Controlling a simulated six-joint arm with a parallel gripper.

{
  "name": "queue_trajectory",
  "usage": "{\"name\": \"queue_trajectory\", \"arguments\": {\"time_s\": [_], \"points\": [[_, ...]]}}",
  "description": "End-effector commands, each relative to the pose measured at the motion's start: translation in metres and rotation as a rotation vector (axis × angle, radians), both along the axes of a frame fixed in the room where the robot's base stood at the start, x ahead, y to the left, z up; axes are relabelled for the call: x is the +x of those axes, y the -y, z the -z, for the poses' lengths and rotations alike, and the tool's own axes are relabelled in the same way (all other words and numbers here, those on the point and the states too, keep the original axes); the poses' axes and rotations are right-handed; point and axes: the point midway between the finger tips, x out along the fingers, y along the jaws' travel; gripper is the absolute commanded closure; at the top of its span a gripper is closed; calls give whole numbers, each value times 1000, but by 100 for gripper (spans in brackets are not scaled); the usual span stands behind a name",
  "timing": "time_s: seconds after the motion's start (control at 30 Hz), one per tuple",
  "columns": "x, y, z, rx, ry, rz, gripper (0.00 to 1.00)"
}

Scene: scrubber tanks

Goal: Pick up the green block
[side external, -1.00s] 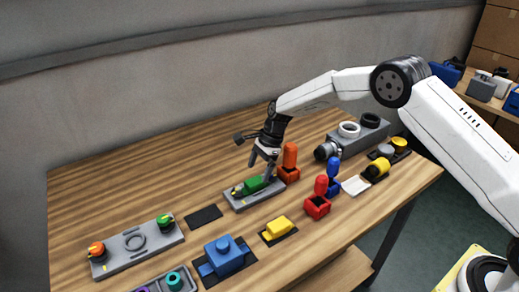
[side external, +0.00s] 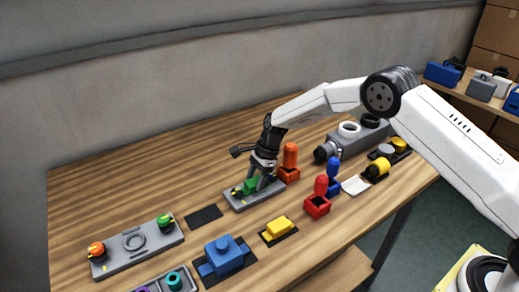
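The green block (side external: 250,185) sits on a grey plate (side external: 240,204) with a small yellow part at its left end. My gripper (side external: 264,183) points down over the right part of the block, with its fingers low beside it. The fingers partly hide the block. I cannot tell whether they touch it or have closed on it. The block appears to rest on the plate.
An orange-red piece (side external: 289,164) stands close to the right of my gripper. A yellow block (side external: 279,228) on a dark pad, a red piece (side external: 317,201) and a blue piece (side external: 333,176) are nearby. A dark empty pad (side external: 203,217) lies to the left.

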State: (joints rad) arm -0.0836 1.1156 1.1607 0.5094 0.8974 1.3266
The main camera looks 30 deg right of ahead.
Motion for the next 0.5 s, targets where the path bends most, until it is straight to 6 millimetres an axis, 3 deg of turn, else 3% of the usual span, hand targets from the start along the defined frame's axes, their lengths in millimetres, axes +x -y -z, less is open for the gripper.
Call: {"name": "queue_trajectory", "arguments": {"time_s": [0.03, 0.17, 0.5], "points": [[0, 0, 0, 0, 0, 0, 57], [0, 0, 0, 0, 0, 0, 98], [0, 0, -1, 0, 1, 0, 100]]}}
